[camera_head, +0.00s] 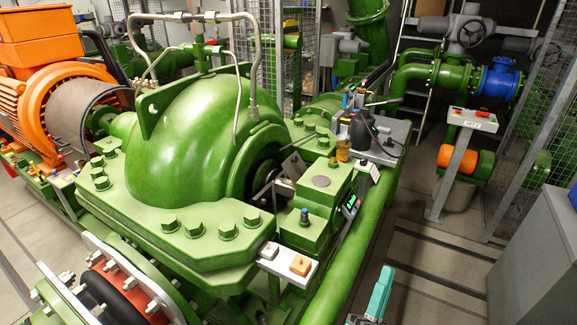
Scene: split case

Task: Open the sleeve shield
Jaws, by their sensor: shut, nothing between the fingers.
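The sleeve shield seems to be the small grey metal plate (293,165) beside the dark shaft opening, on the right side of the big green pump casing (190,140). It is small in this view, and I cannot tell its hinge or how far it stands open. My gripper (386,272) appears as a narrow teal shape at the bottom edge, shut and empty. It is well below and to the right of the plate, apart from it. The rest of my arm is out of frame.
A green bearing block (318,195) with a blue-topped fitting stands by the opening. Bottles and a dark can (362,128) stand behind. Bent metal pipes (250,60) arch over the casing.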

